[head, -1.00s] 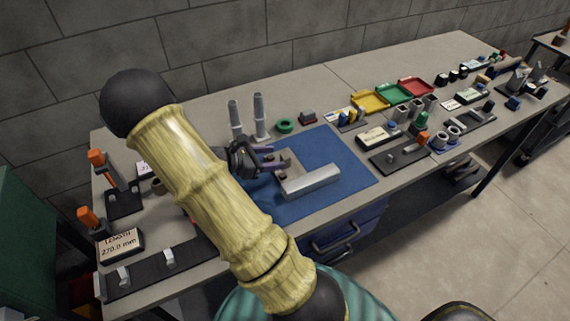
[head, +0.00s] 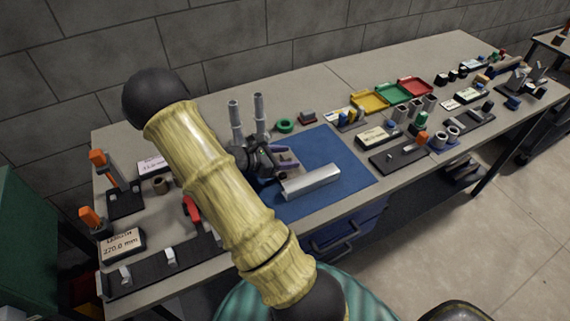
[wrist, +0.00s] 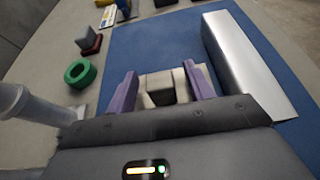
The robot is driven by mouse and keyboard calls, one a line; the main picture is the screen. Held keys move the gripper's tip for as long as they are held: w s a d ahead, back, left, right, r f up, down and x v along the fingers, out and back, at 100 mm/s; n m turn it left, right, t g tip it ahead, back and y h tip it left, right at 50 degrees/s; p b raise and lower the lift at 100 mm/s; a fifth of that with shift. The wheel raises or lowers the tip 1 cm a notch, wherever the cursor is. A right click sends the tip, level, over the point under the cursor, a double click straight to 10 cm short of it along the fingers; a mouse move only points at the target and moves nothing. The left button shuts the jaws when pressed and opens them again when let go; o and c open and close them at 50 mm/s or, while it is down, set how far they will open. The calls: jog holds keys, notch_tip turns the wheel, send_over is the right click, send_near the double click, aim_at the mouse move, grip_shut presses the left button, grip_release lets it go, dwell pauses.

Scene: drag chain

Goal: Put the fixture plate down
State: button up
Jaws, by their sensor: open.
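A small pale beige piece with a dark grey face, which I take for the fixture plate (wrist: 160,90), is between my fingers in the wrist view. My gripper (wrist: 160,80) is open, with a purple finger on either side of it. In the head view my gripper (head: 280,165) is low over the blue mat (head: 335,155), behind the silver bar. The plate is mostly hidden there. The silver bar (head: 311,182) lies on the mat; it also shows right of my fingers in the wrist view (wrist: 245,65). I cannot tell whether the plate touches the mat.
Two grey upright posts (head: 259,115) stand close behind my gripper. A green ring (head: 285,125) and a dark block with a red base (head: 307,118) lie behind the mat. A black tray (head: 400,158) lies to the right. The mat's right part is clear.

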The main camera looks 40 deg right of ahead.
aim_at(285, 155)
jog(key=shift+c, duration=0.2)
grip_shut()
jog(key=shift+r, duration=0.15)
notch_tip(285, 155, up, 10)
jog(key=shift+f, duration=0.1)
dwell(0.4)
dwell(0.9)
